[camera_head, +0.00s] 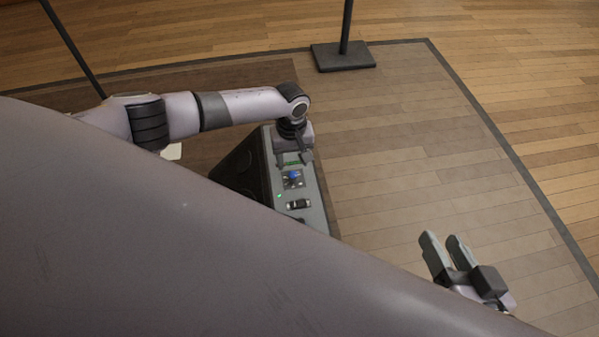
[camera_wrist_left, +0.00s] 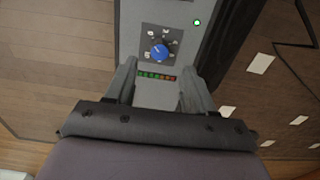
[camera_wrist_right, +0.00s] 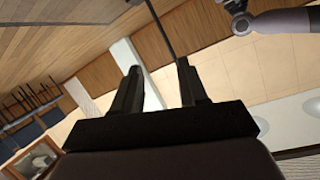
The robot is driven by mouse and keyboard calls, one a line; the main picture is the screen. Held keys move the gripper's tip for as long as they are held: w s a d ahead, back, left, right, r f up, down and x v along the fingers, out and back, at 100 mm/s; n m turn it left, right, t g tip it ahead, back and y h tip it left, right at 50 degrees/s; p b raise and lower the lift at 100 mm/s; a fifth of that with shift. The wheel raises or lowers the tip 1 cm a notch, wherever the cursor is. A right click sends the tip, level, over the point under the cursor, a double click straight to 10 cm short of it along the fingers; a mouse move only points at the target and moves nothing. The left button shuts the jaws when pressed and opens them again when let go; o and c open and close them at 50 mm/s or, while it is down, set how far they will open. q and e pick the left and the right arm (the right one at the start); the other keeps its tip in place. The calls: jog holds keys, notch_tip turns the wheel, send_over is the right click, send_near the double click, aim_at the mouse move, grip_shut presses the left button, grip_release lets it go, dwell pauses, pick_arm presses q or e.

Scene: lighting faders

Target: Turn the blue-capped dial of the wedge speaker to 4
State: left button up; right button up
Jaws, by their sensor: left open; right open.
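The wedge speaker (camera_head: 318,208) stands on the floor with its grey control panel facing up. The blue-capped dial (camera_head: 294,175) sits on a dark square plate on that panel; it also shows in the left wrist view (camera_wrist_left: 159,53), with small markings around it too small to read. My left gripper (camera_head: 294,159) is open above the panel, just beyond the dial in the head view. In the left wrist view its two fingers (camera_wrist_left: 157,85) are apart, with the dial ahead of the gap and untouched. My right gripper (camera_head: 444,240) is open and empty, off to the right, away from the speaker.
A row of green and red lights (camera_wrist_left: 156,76) and a green lamp (camera_wrist_left: 197,22) are on the panel. A black switch (camera_head: 299,204) sits nearer on it. A stand with a square black base (camera_head: 343,57) is behind. The floor to the right is clear.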

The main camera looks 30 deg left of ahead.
aim_at(293, 174)
pick_arm(q)
notch_tip(293, 174, down, 4)
jog(key=shift+f+b, duration=0.15)
jog(key=shift+b, duration=1)
jog(key=shift+f+b, duration=0.45)
jog(key=shift+f, duration=0.35)
pick_arm(e)
jog(key=shift+s+d+n+t+h, duration=0.2)
jog(key=shift+d+n+t, duration=0.15)
jog(key=shift+d, duration=0.25)
jog(key=shift+s+d+n+t+h, duration=0.1)
jog(key=shift+d+n+t+h, duration=0.2)
jog(key=shift+d, duration=0.25)
pick_arm(q)
jog(key=shift+d, duration=0.1)
grip_shut()
